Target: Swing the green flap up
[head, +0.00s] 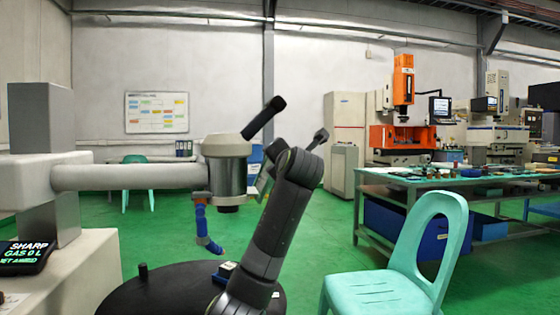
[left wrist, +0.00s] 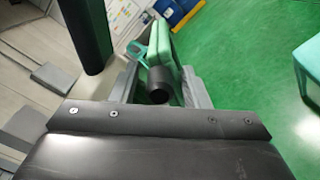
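In the left wrist view, a green slab (left wrist: 170,48), which looks like the flap, stands steeply just beyond my left gripper (left wrist: 160,88). A short black cylinder (left wrist: 158,86) lies in front of it, between the two grey fingers. The fingers look spread apart, with a gap beside the cylinder; I cannot tell whether anything touches. In the head view, a thin grey-green panel (head: 264,184) shows beside my dark arm, which hides most of it and the gripper. I cannot tell for sure that it is the same flap. My right gripper is not in view.
A machine head (head: 227,172) on a horizontal beam stands close at left, with a blue hose (head: 202,225) below. A black round table (head: 150,292) is at the bottom. A teal chair (head: 440,245) and a loaded workbench (head: 385,178) are at right. Green floor is open between.

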